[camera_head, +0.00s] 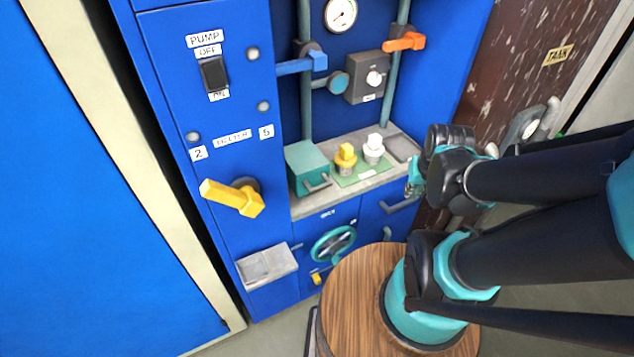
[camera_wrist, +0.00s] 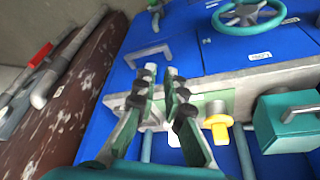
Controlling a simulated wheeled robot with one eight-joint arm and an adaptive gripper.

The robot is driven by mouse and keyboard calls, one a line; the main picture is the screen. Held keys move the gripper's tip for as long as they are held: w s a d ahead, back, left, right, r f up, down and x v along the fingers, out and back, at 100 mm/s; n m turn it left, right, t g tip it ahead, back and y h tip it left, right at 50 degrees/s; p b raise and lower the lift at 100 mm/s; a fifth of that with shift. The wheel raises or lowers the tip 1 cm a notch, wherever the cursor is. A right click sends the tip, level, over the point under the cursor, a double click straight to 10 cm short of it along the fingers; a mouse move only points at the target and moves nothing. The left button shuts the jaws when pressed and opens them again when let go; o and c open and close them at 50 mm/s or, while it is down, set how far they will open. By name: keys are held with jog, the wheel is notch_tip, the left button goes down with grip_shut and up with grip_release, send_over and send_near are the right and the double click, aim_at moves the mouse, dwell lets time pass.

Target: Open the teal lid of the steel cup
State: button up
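A teal box-shaped cover (camera_head: 308,167) with a grey bar handle sits at the left end of the grey ledge. It looks closed. It also shows at the right edge of the wrist view (camera_wrist: 272,128). I cannot make out a steel cup; any cup under the cover is hidden. My gripper (camera_head: 415,182) is over the right end of the ledge, well right of the cover. In the wrist view, its two fingers (camera_wrist: 161,78) are apart with nothing held between them.
A yellow knob (camera_head: 345,158) and a white knob (camera_head: 373,150) stand on a green plate between cover and gripper. A blue lever (camera_head: 300,65) and an orange lever (camera_head: 404,41) stick out above the ledge. A teal handwheel (camera_head: 333,244) is below.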

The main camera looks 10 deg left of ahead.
jog(key=o, duration=0.3)
jog(key=w+a+r+n, duration=0.1)
jog(key=a+n, duration=0.1)
jog(key=a+r+n, duration=0.1)
jog(key=a+n, duration=0.1)
jog(key=w+a+r+n+g, duration=0.1)
jog(key=a+n, duration=0.1)
jog(key=shift+w+a+r+n+y, duration=0.1)
jog(key=shift+w+a+n+y, duration=0.05)
jog(key=shift+w+n+y, duration=0.2)
jog(key=shift+o, duration=0.2)
notch_tip(320, 180, up, 9)
jog(key=n+g, duration=0.3)
jog(key=n, duration=1.5)
send_over(320, 186)
notch_tip(320, 186, down, 12)
jog(key=shift+w+r, duration=0.1)
jog(key=shift+r, duration=0.1)
grip_shut()
